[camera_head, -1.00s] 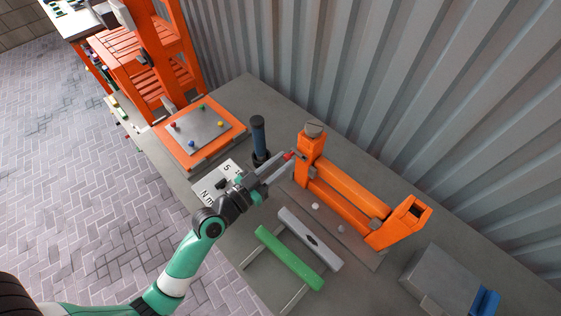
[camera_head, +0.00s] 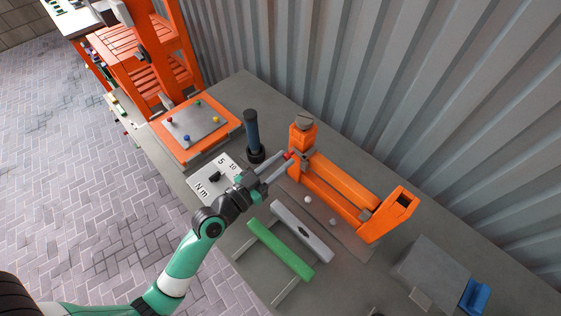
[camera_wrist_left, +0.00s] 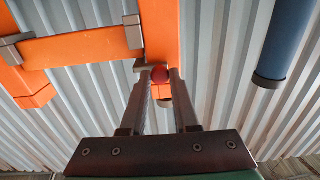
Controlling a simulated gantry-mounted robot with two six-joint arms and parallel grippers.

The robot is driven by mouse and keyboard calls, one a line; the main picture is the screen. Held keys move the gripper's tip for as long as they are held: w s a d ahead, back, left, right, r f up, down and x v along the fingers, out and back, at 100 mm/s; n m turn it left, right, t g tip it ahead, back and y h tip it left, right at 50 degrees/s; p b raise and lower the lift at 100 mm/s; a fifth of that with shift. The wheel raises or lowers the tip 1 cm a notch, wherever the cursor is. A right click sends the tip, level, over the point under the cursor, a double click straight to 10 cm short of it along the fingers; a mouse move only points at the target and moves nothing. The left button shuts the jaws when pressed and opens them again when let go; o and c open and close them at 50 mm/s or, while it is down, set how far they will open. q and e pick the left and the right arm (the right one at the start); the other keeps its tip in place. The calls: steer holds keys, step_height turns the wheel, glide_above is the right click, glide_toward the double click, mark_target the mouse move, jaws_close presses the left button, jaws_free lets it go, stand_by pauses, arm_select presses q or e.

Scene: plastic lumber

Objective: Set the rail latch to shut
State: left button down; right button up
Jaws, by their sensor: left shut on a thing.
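The rail latch is on an orange rail fixture (camera_head: 342,190) standing on the grey bench. Its red knob (camera_head: 288,155) is at the near-left side of the upright orange post (camera_head: 302,136). My left gripper (camera_head: 283,163) is shut on this knob. In the left wrist view the red knob (camera_wrist_left: 160,75) sits between the two finger ends, close to a grey metal piece (camera_wrist_left: 142,66) in front of the orange post (camera_wrist_left: 160,30). The fingers partly hide the latch, so its exact position is hard to tell. My right gripper is not in view.
A dark blue upright handle (camera_head: 251,130) stands just left of the post. A dial plate (camera_head: 214,180), a green bar (camera_head: 281,250) and a grey bar (camera_head: 301,231) lie nearby. A grey block (camera_head: 432,268) is at the right, and a corrugated wall (camera_head: 400,90) stands behind.

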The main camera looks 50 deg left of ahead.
arm_select(q)
steer(key=shift+d+r, duration=0.1)
steer(key=shift+d, duration=0.25)
steer(key=shift+a, duration=0.2)
steer(key=c, duration=0.7)
jaws_free()
steer(key=shift+d, duration=0.15)
steer(key=shift+s, duration=0.1)
